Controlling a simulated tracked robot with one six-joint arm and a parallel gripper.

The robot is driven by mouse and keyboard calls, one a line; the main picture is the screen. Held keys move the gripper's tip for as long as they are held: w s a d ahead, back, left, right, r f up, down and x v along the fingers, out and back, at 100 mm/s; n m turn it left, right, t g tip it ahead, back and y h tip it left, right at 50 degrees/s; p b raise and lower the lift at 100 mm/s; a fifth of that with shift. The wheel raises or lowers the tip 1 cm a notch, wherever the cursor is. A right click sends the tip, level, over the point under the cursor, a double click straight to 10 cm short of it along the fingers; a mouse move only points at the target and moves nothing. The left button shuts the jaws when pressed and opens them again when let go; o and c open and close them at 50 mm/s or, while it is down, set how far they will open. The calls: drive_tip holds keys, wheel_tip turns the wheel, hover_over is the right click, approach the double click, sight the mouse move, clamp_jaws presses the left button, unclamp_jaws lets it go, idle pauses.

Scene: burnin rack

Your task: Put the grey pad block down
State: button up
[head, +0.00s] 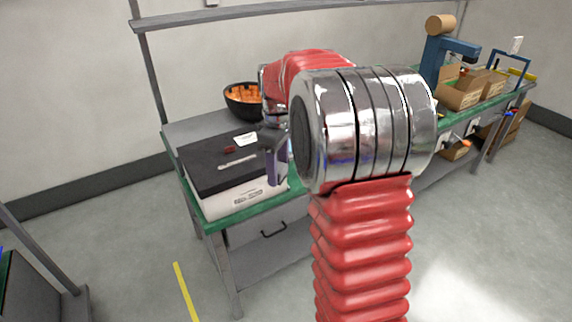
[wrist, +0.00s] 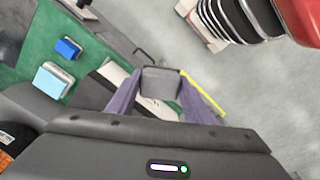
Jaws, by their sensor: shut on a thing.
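The grey pad block (wrist: 160,84) is between the two purple fingers of my gripper (wrist: 160,98) in the wrist view. The gripper is shut on it. In the head view my gripper (head: 277,165) hangs at the right end of a white box with a black top (head: 205,173). The block cannot be made out there; my fingers and arm cover that spot. I cannot tell whether the block touches anything below it.
The box stands on a green-edged bench (head: 257,220). A black bowl of orange pieces (head: 243,101) stands behind it. In the wrist view a blue block (wrist: 68,48) and a light blue block (wrist: 51,80) lie on green. Cardboard boxes (head: 462,92) stand far right.

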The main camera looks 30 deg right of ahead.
drive_tip(key=w+a+f+m, duration=0.1)
drive_tip(key=a+f+m, duration=0.2)
drive_tip(key=a+f, duration=0.2)
drive_tip(key=w+a+f+m, duration=0.2)
drive_tip(key=a+f+m, duration=0.2)
drive_tip(key=a, duration=0.8)
wheel_tip(320, 180, down, 2)
drive_tip(key=shift+w+a+f, duration=0.2)
drive_tip(key=shift+a, duration=0.05)
